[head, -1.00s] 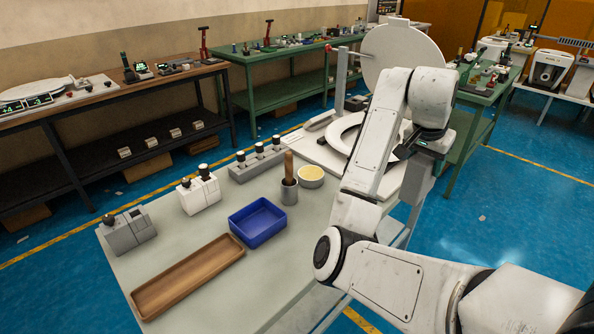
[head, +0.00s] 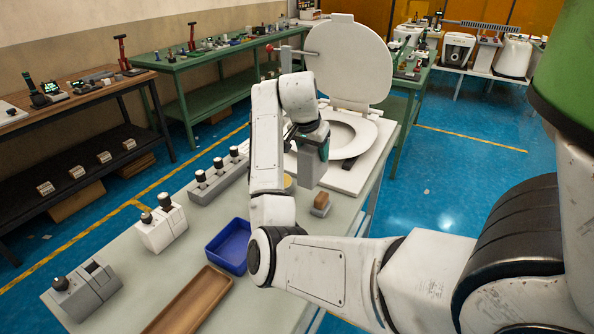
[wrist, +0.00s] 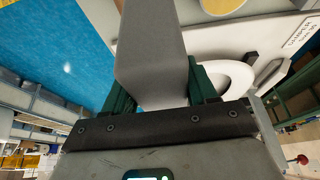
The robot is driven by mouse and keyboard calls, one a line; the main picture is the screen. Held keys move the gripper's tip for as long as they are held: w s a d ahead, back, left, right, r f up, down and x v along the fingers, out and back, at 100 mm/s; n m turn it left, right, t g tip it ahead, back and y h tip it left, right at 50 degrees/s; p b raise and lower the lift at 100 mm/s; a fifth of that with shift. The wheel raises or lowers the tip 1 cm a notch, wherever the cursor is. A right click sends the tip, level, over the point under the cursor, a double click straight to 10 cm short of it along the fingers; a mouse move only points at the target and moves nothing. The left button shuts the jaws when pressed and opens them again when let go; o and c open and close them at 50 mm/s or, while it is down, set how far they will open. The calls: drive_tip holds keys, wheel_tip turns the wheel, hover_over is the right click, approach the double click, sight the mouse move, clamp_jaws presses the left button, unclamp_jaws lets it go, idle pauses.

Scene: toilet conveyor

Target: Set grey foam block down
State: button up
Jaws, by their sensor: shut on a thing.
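My gripper (head: 318,146) is shut on the grey foam block (head: 310,169). In the wrist view the grey block (wrist: 150,55) stands between the dark green fingers of my gripper (wrist: 160,88). It is large there and hides much behind it. My arm hides part of the bench. I cannot tell for sure whether the block touches the bench top.
The bench (head: 262,305) holds a blue tray (head: 228,247), a wooden tray (head: 190,305), a small brown-topped block (head: 321,204) and grey and white fixtures (head: 160,228). A yellow-topped bowl (wrist: 224,5) shows in the wrist view. The raised lid (head: 348,60) stands behind the seat.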

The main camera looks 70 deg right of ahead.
drive_tip(key=w+d+f+p, duration=0.1)
drive_tip(key=w+f, duration=0.3)
drive_tip(key=f, duration=0.4)
drive_tip(key=shift+d+f, duration=0.2)
drive_tip(key=shift+f, duration=0.2)
drive_tip(key=shift+w+f, duration=0.1)
drive_tip(key=o, duration=1)
